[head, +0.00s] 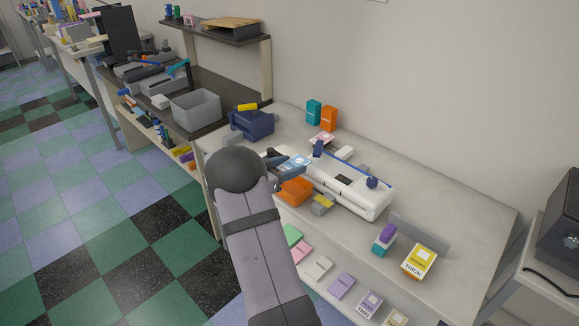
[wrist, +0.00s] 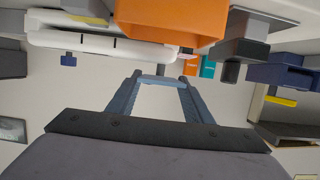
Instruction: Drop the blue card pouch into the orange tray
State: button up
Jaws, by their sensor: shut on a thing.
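My gripper (head: 291,163) is above the table beside the white machine, with its fingers apart and shut on a pale blue flat thing, which looks like the blue card pouch (head: 300,159). In the wrist view the pouch (wrist: 162,81) shows as a thin pale bar between the fingertips of my gripper (wrist: 160,84). The orange tray (head: 294,191) sits on the table just below my gripper in the head view, partly hidden by my arm. In the wrist view the orange tray (wrist: 170,20) fills the top middle, apart from the pouch. The tray's inside is mostly hidden.
The white machine (head: 350,187) stands right of the tray, and a grey-yellow block (head: 322,204) lies in front. A dark blue bin (head: 251,124) is behind to the left. Teal (head: 314,112) and orange (head: 329,118) boxes stand by the wall. The table's right back is clear.

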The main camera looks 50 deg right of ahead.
jog(key=o, duration=1.2)
jog(key=shift+a, duration=0.1)
jog(key=shift+v, duration=3.6)
